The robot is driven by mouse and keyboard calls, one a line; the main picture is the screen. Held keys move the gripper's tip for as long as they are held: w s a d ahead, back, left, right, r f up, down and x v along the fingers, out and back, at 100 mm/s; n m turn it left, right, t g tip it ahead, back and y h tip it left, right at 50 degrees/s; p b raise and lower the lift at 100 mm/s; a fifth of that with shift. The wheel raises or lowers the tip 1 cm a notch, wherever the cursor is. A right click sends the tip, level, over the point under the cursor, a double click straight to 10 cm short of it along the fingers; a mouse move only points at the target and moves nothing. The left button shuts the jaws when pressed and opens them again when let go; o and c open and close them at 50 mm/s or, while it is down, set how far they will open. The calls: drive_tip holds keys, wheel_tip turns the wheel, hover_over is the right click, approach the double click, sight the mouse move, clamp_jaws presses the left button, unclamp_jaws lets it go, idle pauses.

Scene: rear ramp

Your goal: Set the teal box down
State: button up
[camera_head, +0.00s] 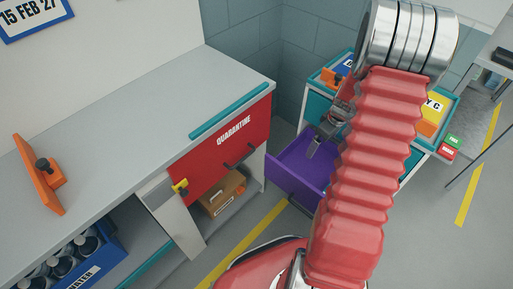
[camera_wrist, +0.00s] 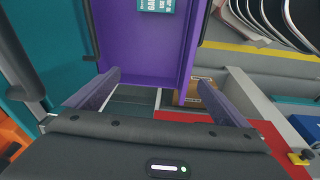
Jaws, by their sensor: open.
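A teal box (camera_wrist: 156,5) with white lettering lies in the open purple drawer (camera_wrist: 140,45), cut off by the top edge of the wrist view. My gripper (camera_wrist: 160,77) is open, its two grey fingers spread wide with nothing between them. The teal box lies beyond the fingertips, apart from them. In the head view the purple drawer (camera_head: 290,170) is pulled out of the teal cabinet, and my red arm hides much of it. The teal box is not visible in that view.
A grey counter (camera_head: 120,120) with a red QUARANTINE front (camera_head: 215,145) stands left of the drawer. A cardboard box (camera_head: 222,192) sits on the shelf beneath it. An orange bracket (camera_head: 40,175) stands on the counter.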

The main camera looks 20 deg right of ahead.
drive_tip(key=a+r+m+t, duration=0.2)
drive_tip(key=a+r, duration=1.8)
drive_tip(key=r, duration=0.1)
drive_tip(key=s+a+r+m, duration=0.1)
drive_tip(key=s+a+r, duration=0.3)
drive_tip(key=s+a, duration=0.2)
drive_tip(key=s+a+r+t, duration=0.1)
drive_tip(key=s+a+r, duration=0.4)
drive_tip(key=s+a, duration=0.2)
drive_tip(key=shift+s+m, duration=0.4)
drive_tip(key=shift+s, duration=0.5)
drive_tip(key=shift+c, duration=0.5)
